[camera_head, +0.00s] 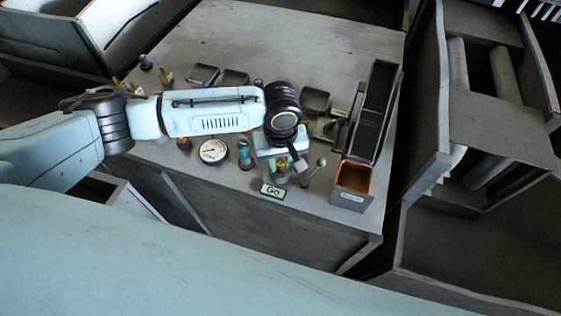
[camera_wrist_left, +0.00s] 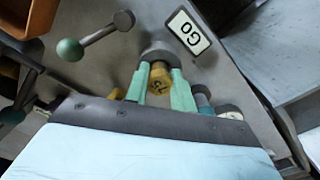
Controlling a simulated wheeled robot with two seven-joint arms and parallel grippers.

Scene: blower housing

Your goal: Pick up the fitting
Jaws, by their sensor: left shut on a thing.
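The fitting (camera_wrist_left: 160,80) is a brass-yellow piece with a dark mark on its end face. In the left wrist view it sits between the two green fingers of my left gripper (camera_wrist_left: 161,84), which is shut on it. In the head view my left gripper (camera_head: 283,170) points down over the front part of the bench, just behind the "GO" sign (camera_head: 273,191). A small patch of the fitting (camera_head: 281,163) shows there between the fingers. A grey round shape lies behind the fitting in the wrist view; I cannot tell whether they touch. My right gripper is out of view.
On the bench (camera_head: 300,50), a dial gauge (camera_head: 213,151) and a teal bottle-like part (camera_head: 245,154) stand left of the gripper. A green-knobbed lever (camera_head: 315,170) and an orange-lined box (camera_head: 352,183) are to the right. A tall dark rack (camera_head: 378,95) stands behind the box.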

